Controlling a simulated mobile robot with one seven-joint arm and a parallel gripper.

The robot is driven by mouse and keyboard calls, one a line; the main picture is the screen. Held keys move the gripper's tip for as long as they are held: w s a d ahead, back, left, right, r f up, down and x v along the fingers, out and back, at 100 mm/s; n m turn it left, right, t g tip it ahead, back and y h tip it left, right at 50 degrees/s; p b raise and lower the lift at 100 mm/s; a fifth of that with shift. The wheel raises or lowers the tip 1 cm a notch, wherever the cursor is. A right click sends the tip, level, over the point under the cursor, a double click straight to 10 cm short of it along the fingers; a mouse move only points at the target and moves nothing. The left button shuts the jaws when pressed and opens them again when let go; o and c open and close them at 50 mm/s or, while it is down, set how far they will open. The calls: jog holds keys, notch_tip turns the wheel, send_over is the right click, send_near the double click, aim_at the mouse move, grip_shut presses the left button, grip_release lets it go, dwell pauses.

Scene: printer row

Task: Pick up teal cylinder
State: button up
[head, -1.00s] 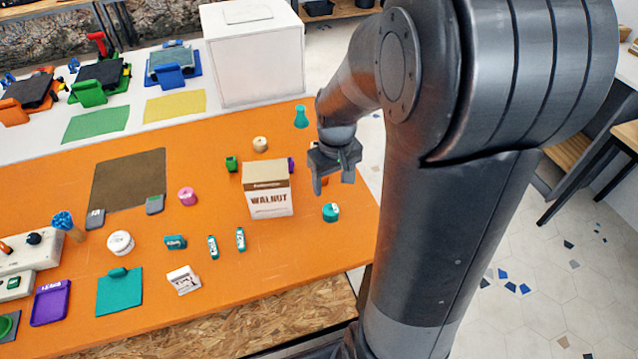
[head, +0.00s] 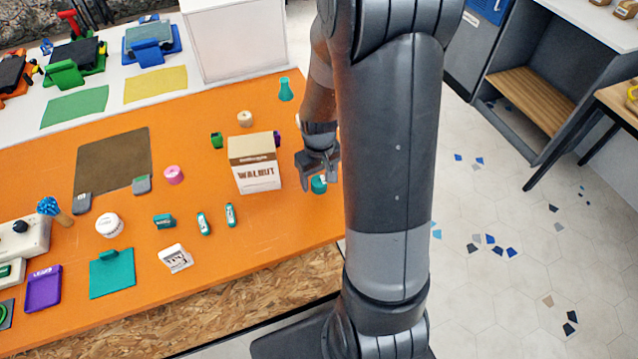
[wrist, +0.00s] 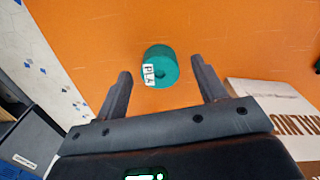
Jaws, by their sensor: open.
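The teal cylinder (head: 319,185) stands on the orange table near its right edge, partly hidden by my gripper in the head view. In the wrist view the teal cylinder (wrist: 160,66) shows with a white label marked with dark characters, just beyond and between the two fingertips. My gripper (head: 318,172) is open and empty, above and close to the cylinder. In the wrist view the fingers of my gripper (wrist: 161,78) are spread wide, one on each side of the cylinder's near end. No contact shows.
A white and brown WALNUT box (head: 256,165) stands close beside my gripper; it also shows at the right of the wrist view (wrist: 275,125). A teal flask-shaped piece (head: 285,90) and a tan roll (head: 244,119) stand farther back.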

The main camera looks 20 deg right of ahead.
jog(key=shift+f, duration=0.8)
jog(key=c, duration=1.1)
